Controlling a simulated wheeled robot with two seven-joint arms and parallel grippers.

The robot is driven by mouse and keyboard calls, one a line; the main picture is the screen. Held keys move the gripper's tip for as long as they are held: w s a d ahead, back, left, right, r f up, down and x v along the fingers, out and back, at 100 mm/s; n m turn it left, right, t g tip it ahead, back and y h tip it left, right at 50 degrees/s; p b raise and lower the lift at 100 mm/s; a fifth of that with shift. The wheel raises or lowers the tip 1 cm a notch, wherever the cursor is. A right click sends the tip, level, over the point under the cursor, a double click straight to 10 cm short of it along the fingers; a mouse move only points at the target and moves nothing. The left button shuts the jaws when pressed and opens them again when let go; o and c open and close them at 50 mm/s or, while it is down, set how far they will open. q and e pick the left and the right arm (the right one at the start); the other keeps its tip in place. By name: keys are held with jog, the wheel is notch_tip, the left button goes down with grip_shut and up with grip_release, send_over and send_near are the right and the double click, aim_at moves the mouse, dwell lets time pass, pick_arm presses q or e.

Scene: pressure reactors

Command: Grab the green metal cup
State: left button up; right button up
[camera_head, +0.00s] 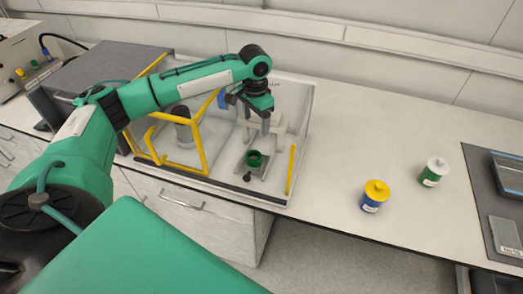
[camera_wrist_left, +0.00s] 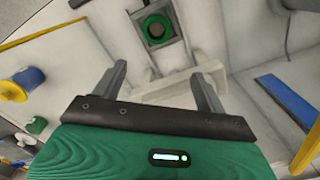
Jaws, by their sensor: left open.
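The green metal cup (camera_head: 254,158) is small and round with a dark opening. It sits on a grey stand inside a clear-walled enclosure with yellow bars. In the left wrist view the cup (camera_wrist_left: 157,28) shows near the top, beyond my fingertips. My left gripper (camera_head: 264,124) is over the enclosure, above and behind the cup in the head view. Its two fingers are spread with nothing between them, as the left wrist view also shows (camera_wrist_left: 159,72). The cup is apart from the fingers. My right gripper is out of view.
Yellow bars (camera_head: 202,145) frame the enclosure's left front. A pale bracket (camera_wrist_left: 180,82) lies beneath my fingers. A blue jar with a yellow lid (camera_head: 375,195) and a green-and-white jar (camera_head: 434,171) stand on the counter to the right. A dark instrument is at the far right.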

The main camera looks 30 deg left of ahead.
pick_arm(q)
jog(key=p, duration=0.1)
send_over(254, 158)
notch_tip(254, 158, down, 6)
jog(key=r, duration=0.1)
jog(key=f, duration=0.1)
jog(key=f+p, duration=0.1)
jog(key=f, duration=0.1)
jog(key=shift+w+f, duration=0.2)
jog(key=shift+w, duration=0.15)
jog(key=shift+s+f+p, duration=0.3)
jog(key=shift+f+p, duration=0.2)
jog(key=shift+f, duration=0.05)
jog(key=shift+s+f+p, duration=0.25)
jog(key=shift+f+p, duration=0.25)
jog(key=shift+f, duration=0.05)
notch_tip(254, 158, down, 2)
jog(key=shift+w+f, duration=0.1)
jog(key=shift+f, duration=0.1)
jog(key=c, duration=1.1)
jog(key=shift+c, duration=0.3)
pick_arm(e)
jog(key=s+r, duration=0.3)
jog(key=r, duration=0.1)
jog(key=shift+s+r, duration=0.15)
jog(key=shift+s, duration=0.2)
